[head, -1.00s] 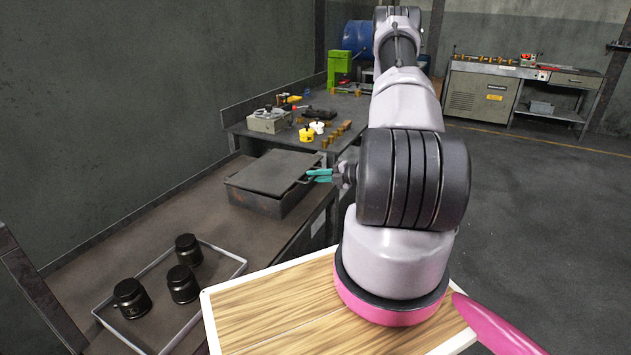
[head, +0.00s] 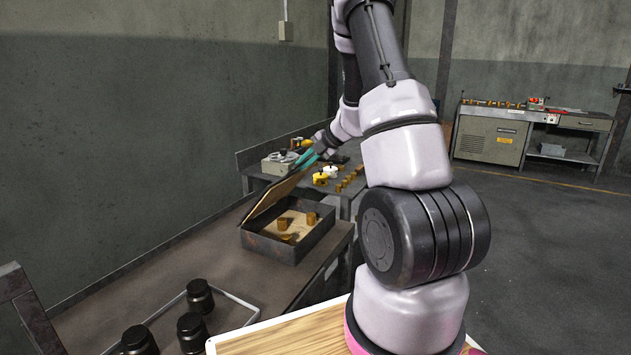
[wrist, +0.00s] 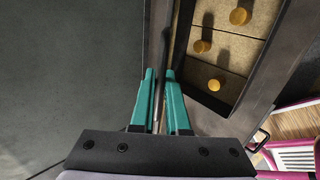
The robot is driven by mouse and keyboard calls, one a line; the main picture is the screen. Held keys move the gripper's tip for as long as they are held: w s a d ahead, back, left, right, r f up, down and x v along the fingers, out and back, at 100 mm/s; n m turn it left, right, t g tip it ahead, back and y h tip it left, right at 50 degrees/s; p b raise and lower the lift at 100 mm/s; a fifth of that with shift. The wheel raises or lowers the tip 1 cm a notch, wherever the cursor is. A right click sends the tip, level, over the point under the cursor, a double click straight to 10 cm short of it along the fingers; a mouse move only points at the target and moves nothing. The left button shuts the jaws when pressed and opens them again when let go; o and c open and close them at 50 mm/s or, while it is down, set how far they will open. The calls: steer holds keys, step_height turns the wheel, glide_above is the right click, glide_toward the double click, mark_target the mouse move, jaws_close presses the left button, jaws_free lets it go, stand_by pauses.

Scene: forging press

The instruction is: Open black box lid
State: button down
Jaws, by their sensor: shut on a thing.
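The black box (head: 305,243) sits on the dark bench, with several brass-coloured pieces inside on a light floor. It also shows in the wrist view (wrist: 203,97), with round brass pieces in it. Its lid (head: 272,197) is tilted up steeply, hinged along the box's left side, its light inner face towards the box. My gripper (head: 308,158), with teal fingers, is at the lid's raised upper edge. In the wrist view my gripper (wrist: 159,78) is shut on the lid's edge or handle, a thin dark bar between the fingertips; which of the two is unclear.
A wire-edged tray (head: 236,300) with several black jars (head: 192,330) stands at the front left of the bench. A second table (head: 345,205) behind the box carries a grey fixture (head: 280,163) and small yellow and brass parts. The wall is close at left.

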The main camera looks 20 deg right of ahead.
steer(key=w+a+r+g, duration=0.1)
steer(key=w+a+r, duration=0.5)
steer(key=w+a, duration=0.3)
steer(key=shift+w+a+h, duration=0.15)
steer(key=shift+w+h, duration=0.25)
steer(key=shift+w, duration=0.95)
steer(key=c, duration=0.9)
jaws_free()
steer(key=v, duration=1)
steer(key=shift+s+r, duration=0.2)
steer(key=shift+r, duration=0.1)
